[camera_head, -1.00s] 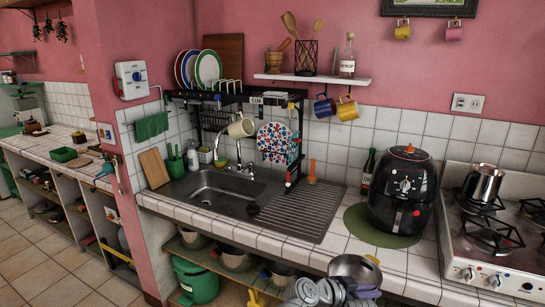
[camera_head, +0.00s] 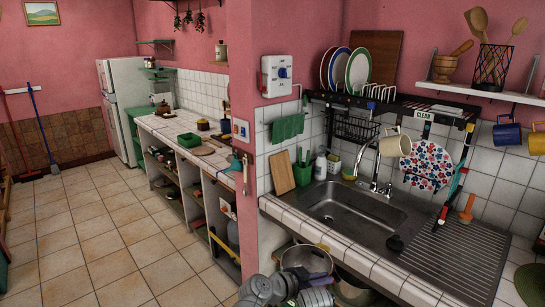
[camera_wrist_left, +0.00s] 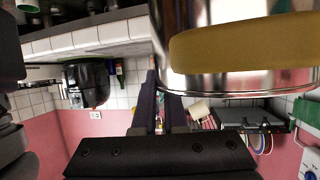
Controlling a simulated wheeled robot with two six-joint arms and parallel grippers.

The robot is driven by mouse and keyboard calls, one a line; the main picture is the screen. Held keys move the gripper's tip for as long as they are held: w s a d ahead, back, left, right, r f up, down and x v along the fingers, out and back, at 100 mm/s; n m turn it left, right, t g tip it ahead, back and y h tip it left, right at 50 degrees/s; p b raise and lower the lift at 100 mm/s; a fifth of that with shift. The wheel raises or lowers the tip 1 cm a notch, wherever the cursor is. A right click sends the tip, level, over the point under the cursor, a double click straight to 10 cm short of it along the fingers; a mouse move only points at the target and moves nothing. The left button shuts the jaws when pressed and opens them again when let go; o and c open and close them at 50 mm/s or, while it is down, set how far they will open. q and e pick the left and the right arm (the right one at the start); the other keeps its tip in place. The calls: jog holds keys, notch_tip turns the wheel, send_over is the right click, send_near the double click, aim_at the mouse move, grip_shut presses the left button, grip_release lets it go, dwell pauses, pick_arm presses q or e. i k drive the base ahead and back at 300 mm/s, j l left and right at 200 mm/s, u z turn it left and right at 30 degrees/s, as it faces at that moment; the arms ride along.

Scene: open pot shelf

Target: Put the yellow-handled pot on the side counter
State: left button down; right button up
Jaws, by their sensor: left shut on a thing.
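The steel pot with a yellow handle (camera_head: 297,258) is at the bottom middle of the head view, in front of the sink counter's edge. My left gripper (camera_head: 320,277) is shut on it. In the left wrist view, which appears upside down, the pot's shiny wall (camera_wrist_left: 190,78) and broad yellow handle (camera_wrist_left: 245,45) fill the upper right. The fingers (camera_wrist_left: 160,105) reach up beside the pot; their exact contact is hidden. The side counter (camera_head: 160,127) is a white-tiled top over open shelves, left of the pink pillar. My right gripper is not in view.
On the side counter are a green tray (camera_head: 189,140), a brown pot (camera_head: 163,109) and a round board (camera_head: 203,150). The pink pillar (camera_head: 243,205) stands between this counter and the sink (camera_head: 355,208). Open floor (camera_head: 110,225) lies at the left.

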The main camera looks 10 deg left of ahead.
aim_at(223, 159)
jog(key=i+j+u, duration=0.25)
jog(key=u, duration=0.15)
jog(key=i+j+u, duration=0.2)
jog(key=u, duration=0.2)
jog(key=i+j+u, duration=0.1)
jog(key=i+u, duration=0.3)
jog(key=i+j+z, duration=0.15)
jog(key=i, duration=0.25)
jog(key=i+z, duration=0.15)
jog(key=i, duration=0.3)
jog(key=i+j+z, duration=0.1)
jog(key=i+j, duration=0.15)
jog(key=i, duration=0.15)
jog(key=i+j+z, duration=0.95)
jog(key=i+l, duration=0.4)
jog(key=l, duration=0.15)
